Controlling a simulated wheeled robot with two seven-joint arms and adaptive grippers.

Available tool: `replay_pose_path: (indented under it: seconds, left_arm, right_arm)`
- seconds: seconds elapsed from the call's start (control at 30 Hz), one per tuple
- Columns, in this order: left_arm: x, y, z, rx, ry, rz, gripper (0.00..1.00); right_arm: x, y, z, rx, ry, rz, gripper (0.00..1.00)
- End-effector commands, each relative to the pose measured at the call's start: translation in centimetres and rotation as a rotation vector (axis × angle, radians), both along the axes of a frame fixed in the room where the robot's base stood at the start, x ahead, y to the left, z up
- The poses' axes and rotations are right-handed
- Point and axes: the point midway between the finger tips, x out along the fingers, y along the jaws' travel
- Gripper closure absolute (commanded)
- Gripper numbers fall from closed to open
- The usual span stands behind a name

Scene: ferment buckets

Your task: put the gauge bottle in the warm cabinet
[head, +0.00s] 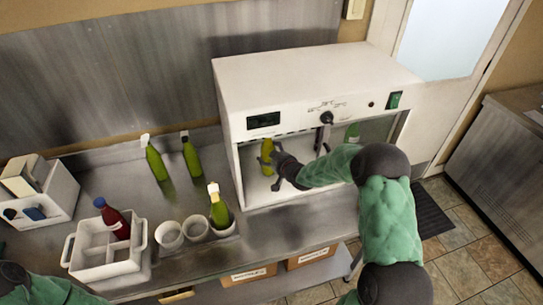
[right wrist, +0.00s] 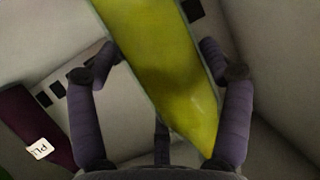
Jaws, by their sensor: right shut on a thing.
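The warm cabinet (head: 320,82) is the white box on the counter, its front open below a panel with a dial and a green switch. My right gripper (head: 276,165) reaches inside, in the left half. It is shut on a yellow-green bottle (head: 266,150), which looks roughly upright near the cabinet floor. I cannot tell whether it touches the floor. In the right wrist view the bottle (right wrist: 160,65) lies between both fingers. Its top is hidden, so no gauge shows. My left gripper is out of the picture.
Two green bottles (head: 156,162) (head: 191,157), another in a cup (head: 219,208), empty cups (head: 169,234) and a white carrier (head: 97,250) with a red bottle (head: 113,219) stand left of the cabinet.

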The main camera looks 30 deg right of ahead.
Motion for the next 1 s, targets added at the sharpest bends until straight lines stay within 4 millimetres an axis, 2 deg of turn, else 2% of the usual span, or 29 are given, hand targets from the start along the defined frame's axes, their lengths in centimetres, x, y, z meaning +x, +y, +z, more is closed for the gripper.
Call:
replay_pose_path:
  seconds: [0.1, 0.37, 0.4, 0.47, 1.0]
  left_arm:
    - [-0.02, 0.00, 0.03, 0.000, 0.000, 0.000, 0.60]
    - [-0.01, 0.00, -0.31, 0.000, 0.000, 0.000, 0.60]
    - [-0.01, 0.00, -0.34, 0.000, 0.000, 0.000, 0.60]
    - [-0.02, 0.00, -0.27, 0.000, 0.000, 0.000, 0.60]
    - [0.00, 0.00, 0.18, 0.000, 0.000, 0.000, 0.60]
  right_arm:
    - [0.20, -0.24, 0.53, -0.004, -0.011, -0.003, 0.80]
    - [0.17, -0.22, 0.19, -0.004, -0.011, -0.003, 0.80]
    - [0.05, -0.11, -0.14, -0.002, -0.004, -0.001, 0.18]
    - [0.05, -0.12, -0.05, -0.002, -0.004, -0.001, 0.01]
    - [-0.31, -0.17, 0.50, -0.002, -0.005, -0.002, 0.00]
